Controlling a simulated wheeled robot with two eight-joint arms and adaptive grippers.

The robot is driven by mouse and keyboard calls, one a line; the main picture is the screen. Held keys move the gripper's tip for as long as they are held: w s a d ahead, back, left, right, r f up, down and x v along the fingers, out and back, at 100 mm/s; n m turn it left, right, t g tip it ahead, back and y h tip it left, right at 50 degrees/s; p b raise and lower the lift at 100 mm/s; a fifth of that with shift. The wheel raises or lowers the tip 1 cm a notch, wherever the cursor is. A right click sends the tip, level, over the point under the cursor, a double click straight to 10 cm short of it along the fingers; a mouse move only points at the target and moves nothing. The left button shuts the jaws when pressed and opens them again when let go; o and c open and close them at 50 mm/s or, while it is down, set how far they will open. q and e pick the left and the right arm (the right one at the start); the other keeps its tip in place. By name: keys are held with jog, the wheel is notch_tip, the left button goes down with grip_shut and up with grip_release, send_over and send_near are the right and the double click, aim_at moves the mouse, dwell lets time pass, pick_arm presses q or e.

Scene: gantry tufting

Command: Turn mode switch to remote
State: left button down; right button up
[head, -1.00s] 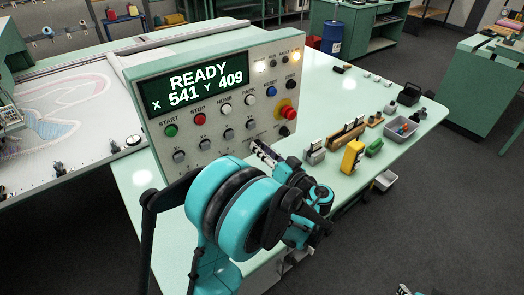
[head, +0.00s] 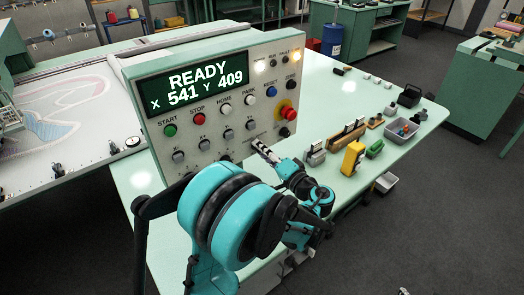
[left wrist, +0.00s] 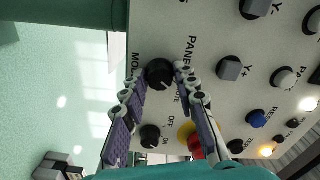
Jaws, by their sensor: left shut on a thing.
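The mode switch is a black round knob (left wrist: 160,74) on the control panel, with a pale pointer mark on its lower right side in the left wrist view. The words PANEL and part of REMOTE are printed beside it; a finger covers part of the lettering. My left gripper (left wrist: 161,77) is shut on the knob, one finger on each side. In the head view my left gripper (head: 257,144) reaches the panel's lower right part and hides the switch. Only a small tip, apparently of my right gripper (head: 403,291), shows at the bottom edge.
The panel (head: 140,95) reads READY, X 541 Y 409. A red stop button (head: 288,112) sits close above the gripper; black, blue and grey controls surround it. Small blocks, a yellow tool (head: 352,157) and a grey bin (head: 402,128) stand on the green table to the right.

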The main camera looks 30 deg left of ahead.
dwell(0.3)
pick_arm(q)
jog(key=c, duration=1.2)
grip_release()
jog(key=shift+o, duration=0.2)
jog(key=v, duration=1.2)
